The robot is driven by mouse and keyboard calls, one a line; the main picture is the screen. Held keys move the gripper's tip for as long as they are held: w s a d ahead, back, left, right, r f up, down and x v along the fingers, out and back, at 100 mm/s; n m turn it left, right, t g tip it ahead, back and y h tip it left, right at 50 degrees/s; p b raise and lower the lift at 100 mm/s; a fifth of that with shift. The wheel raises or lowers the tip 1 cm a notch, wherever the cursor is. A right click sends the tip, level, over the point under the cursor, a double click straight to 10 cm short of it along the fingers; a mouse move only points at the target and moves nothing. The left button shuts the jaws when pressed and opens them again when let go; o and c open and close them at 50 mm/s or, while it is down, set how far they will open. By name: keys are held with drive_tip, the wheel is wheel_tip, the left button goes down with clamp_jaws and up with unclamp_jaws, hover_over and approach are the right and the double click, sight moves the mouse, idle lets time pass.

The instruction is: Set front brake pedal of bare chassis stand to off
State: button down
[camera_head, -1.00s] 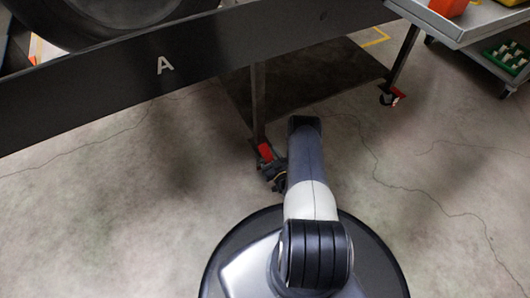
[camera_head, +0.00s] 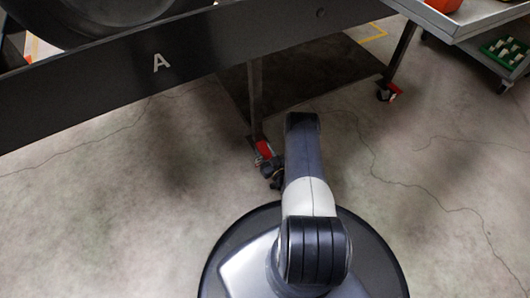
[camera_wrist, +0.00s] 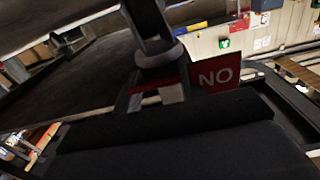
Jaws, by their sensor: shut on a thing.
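A dark stand beam (camera_head: 100,88) marked "A" crosses the upper left of the head view. Its front leg (camera_head: 255,95) runs down to a red brake pedal (camera_head: 264,149) near the floor. My gripper (camera_head: 270,167) is low at this pedal, partly hidden by my arm, and is shut on it. In the wrist view the red pedal (camera_wrist: 158,90) lies at my gripper, under the dark leg and caster fork (camera_wrist: 152,35). The exact finger contact is dark and hard to see.
A grey cart (camera_head: 470,22) with an orange-red bin (camera_head: 443,4) stands at upper right, with a green tray (camera_head: 505,52) lower down. Another caster with a red pedal (camera_head: 391,90) is at right. A dark mat (camera_head: 310,75) lies under the stand. The lower-left floor is clear.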

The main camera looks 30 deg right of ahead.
drive_tip(key=shift+r, duration=0.1)
drive_tip(key=r+g+p, duration=0.1)
drive_tip(key=g+p, duration=0.1)
drive_tip(key=shift+s+r+p, duration=0.1)
drive_tip(key=shift+r+p, duration=0.05)
drive_tip(key=shift+p, duration=0.15)
drive_tip(key=shift+r+g+p, duration=0.3)
drive_tip(key=shift+g+p, duration=0.25)
drive_tip(key=shift+g, duration=0.35)
drive_tip(key=shift+r+g+p, duration=0.25)
drive_tip(key=shift+g+p, duration=0.3)
drive_tip(key=shift+g, duration=0.35)
drive_tip(key=c, duration=0.8)
unclamp_jaws()
drive_tip(key=shift+c, duration=0.2)
drive_tip(key=shift+s, duration=0.1)
